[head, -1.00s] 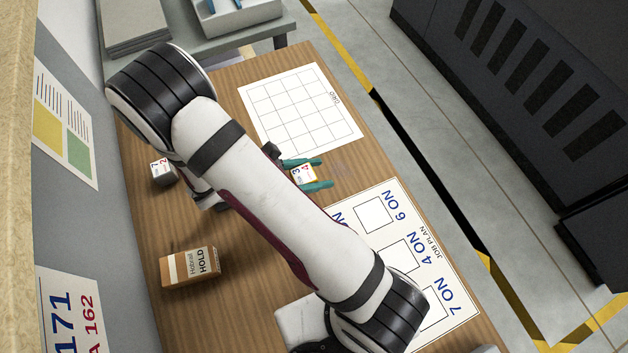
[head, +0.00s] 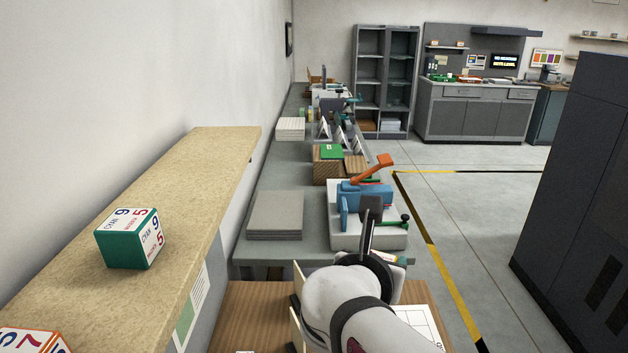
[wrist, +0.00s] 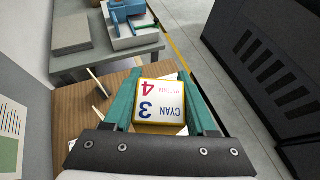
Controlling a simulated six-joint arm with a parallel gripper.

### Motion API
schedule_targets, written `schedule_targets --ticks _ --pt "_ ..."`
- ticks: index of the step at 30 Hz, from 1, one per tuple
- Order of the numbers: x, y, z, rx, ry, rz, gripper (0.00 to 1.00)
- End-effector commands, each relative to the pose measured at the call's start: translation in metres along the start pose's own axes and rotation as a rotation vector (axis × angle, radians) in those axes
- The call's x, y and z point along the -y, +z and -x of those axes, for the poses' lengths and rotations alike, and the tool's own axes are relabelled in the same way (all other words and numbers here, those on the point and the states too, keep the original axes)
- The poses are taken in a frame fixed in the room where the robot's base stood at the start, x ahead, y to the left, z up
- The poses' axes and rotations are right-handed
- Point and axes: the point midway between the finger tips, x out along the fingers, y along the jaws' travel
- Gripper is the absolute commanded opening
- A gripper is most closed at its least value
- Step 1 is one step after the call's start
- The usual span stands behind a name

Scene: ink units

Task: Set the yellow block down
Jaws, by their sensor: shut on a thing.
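The yellow block (wrist: 160,103) sits between the teal fingers of my gripper (wrist: 160,77) in the wrist view. Its white face toward the camera reads CYAN 3 and 4. My gripper is shut on it, with a finger along each side. What lies under the block is mostly hidden, so I cannot tell its height. The wooden table (wrist: 74,128) shows beside and behind it. In the head view my arm covers the near table, and I cannot make out the block there.
A white sheet with grid lines (head: 424,318) lies on the table, partly behind my arm. A grey bench (head: 285,168) beyond carries a stack of grey sheets (head: 274,214) and a blue device (head: 362,196). A green block (head: 122,248) and an orange-edged block (head: 32,342) are on the left ledge.

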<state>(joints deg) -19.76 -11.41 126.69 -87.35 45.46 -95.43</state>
Motion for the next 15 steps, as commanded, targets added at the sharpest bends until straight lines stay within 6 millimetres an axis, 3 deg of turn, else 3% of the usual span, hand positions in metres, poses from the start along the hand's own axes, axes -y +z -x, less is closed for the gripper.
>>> schedule_targets --ticks 3,8,11,15 --pt "0.001 0.027 0.017 0.001 0.072 0.033 0.02" --pt "-0.004 0.038 0.021 -0.006 0.106 0.06 0.02" --pt "-0.023 0.037 0.005 -0.01 0.11 0.068 0.02" --pt "-0.073 0.028 -0.036 -0.011 0.126 0.081 0.02"
